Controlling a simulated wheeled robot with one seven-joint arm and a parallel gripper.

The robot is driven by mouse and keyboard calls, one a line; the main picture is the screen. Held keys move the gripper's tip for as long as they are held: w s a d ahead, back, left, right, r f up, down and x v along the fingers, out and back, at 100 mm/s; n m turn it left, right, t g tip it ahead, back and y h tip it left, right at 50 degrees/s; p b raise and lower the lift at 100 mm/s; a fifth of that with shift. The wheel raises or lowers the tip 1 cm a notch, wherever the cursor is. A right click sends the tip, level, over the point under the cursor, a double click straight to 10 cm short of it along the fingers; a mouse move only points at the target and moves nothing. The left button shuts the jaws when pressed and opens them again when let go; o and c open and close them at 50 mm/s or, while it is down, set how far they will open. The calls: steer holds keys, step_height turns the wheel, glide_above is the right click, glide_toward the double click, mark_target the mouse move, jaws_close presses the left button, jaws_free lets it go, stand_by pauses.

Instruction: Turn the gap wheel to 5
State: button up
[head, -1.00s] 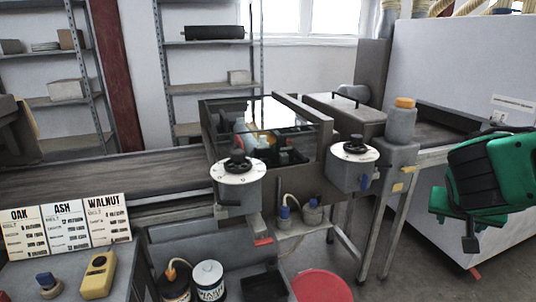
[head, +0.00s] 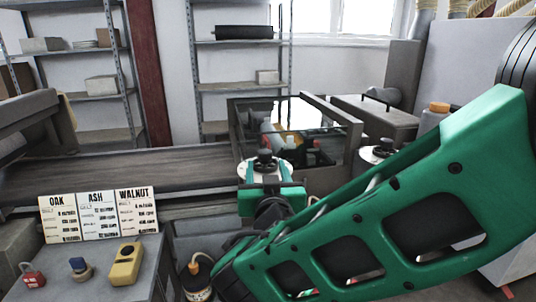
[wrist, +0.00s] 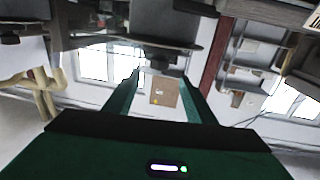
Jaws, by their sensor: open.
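Two round white dials with black knobs stand on grey housings along the machine's front. The left dial (head: 252,166) carries a black knob (head: 265,157); the right dial (head: 366,156) is partly covered by my arm. I cannot read their numbers or tell which is the gap wheel. My gripper (head: 270,186) is in front of the left dial and hides its front and housing. In the upside-down wrist view, my gripper (wrist: 160,88) has its two green fingers spread and empty. A dark knob (wrist: 160,59) shows beyond the fingertips, apart from them.
Oak, Ash and Walnut cards (head: 98,216) stand on the side table at left, with a yellow device (head: 126,265) and a red padlock (head: 33,275). A glass-topped enclosure (head: 295,125) rises behind the dials. The belt (head: 120,172) runs left.

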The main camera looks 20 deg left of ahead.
mark_target(266, 155)
steer(key=x, duration=1)
steer(key=shift+w+d, duration=0.1)
steer(key=shift+w, duration=0.1)
steer(key=c, duration=1)
